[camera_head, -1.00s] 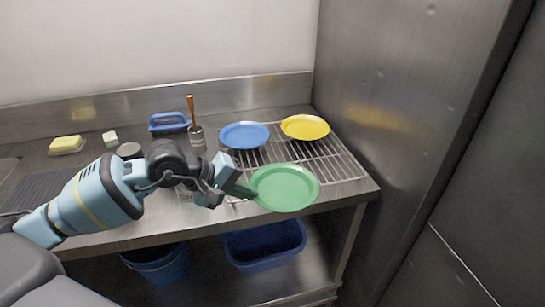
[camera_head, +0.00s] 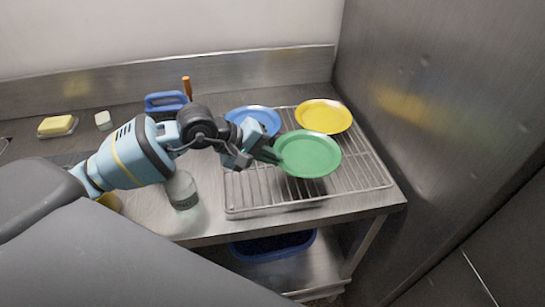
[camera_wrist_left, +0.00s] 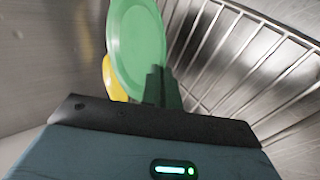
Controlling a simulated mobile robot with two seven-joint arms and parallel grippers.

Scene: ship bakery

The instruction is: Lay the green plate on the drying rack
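The green plate (camera_head: 309,154) is held by its left edge in my left gripper (camera_head: 272,156), which is shut on it. In the head view the plate appears over the front middle of the wire drying rack (camera_head: 262,193); whether it touches the wires is unclear. In the left wrist view the green plate (camera_wrist_left: 137,45) stands up beside the fingers (camera_wrist_left: 162,88), with the rack wires (camera_wrist_left: 240,60) to the right. The blue plate (camera_head: 255,118) and the yellow plate (camera_head: 323,116) are at the back of the rack. My right gripper is not in view.
A glass jar (camera_head: 182,190) stands left of the rack. A blue-handled item (camera_head: 165,101), a yellow sponge (camera_head: 57,126) and a small white block (camera_head: 103,119) lie further left. A steel wall (camera_head: 430,120) bounds the right. A blue bin (camera_head: 272,247) is below. The rack's front right is bare.

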